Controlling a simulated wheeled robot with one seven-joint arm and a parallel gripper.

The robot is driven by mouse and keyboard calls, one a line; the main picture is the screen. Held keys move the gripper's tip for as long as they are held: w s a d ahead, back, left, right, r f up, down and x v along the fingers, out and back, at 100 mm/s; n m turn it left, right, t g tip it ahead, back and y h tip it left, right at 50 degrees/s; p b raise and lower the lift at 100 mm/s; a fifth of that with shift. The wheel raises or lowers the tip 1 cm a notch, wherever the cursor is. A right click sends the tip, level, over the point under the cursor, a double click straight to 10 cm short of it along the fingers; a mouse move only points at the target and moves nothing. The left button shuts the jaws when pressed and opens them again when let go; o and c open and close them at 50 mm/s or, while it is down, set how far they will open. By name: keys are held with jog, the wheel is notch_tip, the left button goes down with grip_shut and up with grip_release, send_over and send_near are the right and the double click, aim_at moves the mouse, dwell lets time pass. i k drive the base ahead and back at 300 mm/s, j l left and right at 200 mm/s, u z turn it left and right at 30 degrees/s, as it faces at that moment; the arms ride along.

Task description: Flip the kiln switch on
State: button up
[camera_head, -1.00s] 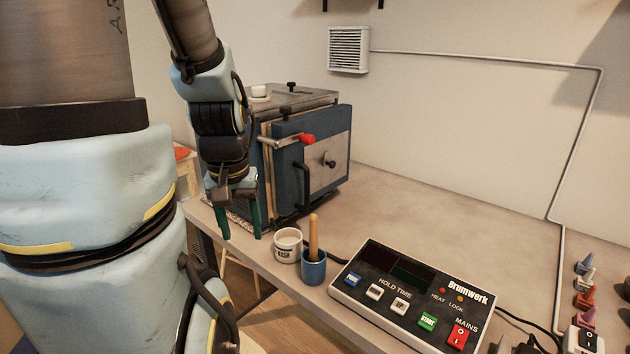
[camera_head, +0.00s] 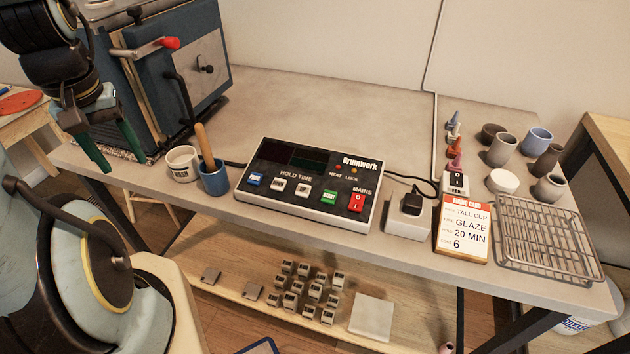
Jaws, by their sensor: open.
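The box's display is dark. The blue kiln (camera_head: 165,75) stands at the back left with a red-tipped door handle. My gripper (camera_head: 115,158) has green fingers and is open and empty. It hangs in front of the kiln, well left of the control box, touching neither switch nor box.
A white cup (camera_head: 183,163) and a blue cup (camera_head: 213,180) with a wooden tool stand between my gripper and the box. Right of the box are a plug block (camera_head: 407,222), a small black switch (camera_head: 456,181), a firing card (camera_head: 462,230), pots and a wire rack (camera_head: 548,240).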

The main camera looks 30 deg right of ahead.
aim_at(356, 203)
jog(key=k+l+u, duration=0.2)
jog(key=k+l, duration=0.25)
jog(key=k+l+u, duration=0.2)
jog(key=k+l, duration=0.2)
jog(key=k, duration=0.1)
